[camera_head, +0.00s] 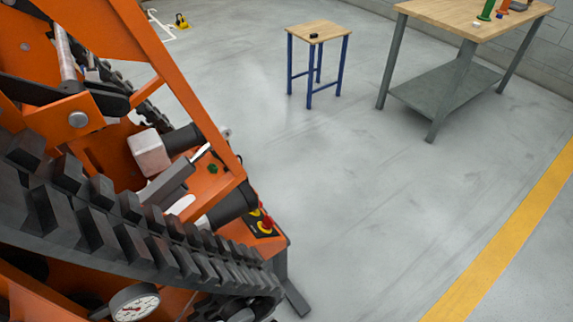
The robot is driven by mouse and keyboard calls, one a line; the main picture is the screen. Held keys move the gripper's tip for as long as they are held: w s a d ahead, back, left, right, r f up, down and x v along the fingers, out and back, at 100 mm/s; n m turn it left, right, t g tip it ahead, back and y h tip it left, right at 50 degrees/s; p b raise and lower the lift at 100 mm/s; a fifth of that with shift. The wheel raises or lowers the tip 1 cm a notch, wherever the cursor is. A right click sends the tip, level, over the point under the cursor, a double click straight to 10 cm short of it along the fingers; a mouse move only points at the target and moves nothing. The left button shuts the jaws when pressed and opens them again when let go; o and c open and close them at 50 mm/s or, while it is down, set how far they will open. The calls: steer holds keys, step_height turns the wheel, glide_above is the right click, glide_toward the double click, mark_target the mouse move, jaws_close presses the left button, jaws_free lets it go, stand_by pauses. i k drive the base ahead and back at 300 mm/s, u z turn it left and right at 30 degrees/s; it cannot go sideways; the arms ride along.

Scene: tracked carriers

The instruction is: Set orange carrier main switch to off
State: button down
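The orange carrier (215,195) fills the left side of the head view, with a black rubber track (120,230) running along its near side. At its right end are small red-and-yellow controls (264,223), partly behind a black cylinder. I cannot tell which of them is the main switch, or what position it is in. A small green part (213,169) sits on the orange deck. My gripper is not recognisable in this view.
A round dial gauge (134,304) is at the carrier's lower edge. A small wooden table with blue legs (328,30) holds a small black object (313,36). A larger workbench (440,12) stands at top right. The grey floor right of the carrier is clear.

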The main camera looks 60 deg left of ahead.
mark_target(267, 223)
steer(key=u, duration=2.45)
steer(key=k, duration=1.3)
steer(key=z, duration=0.7)
steer(key=i, duration=1.45)
steer(key=u, duration=0.35)
steer(key=i, duration=0.55)
steer(key=u, duration=0.45)
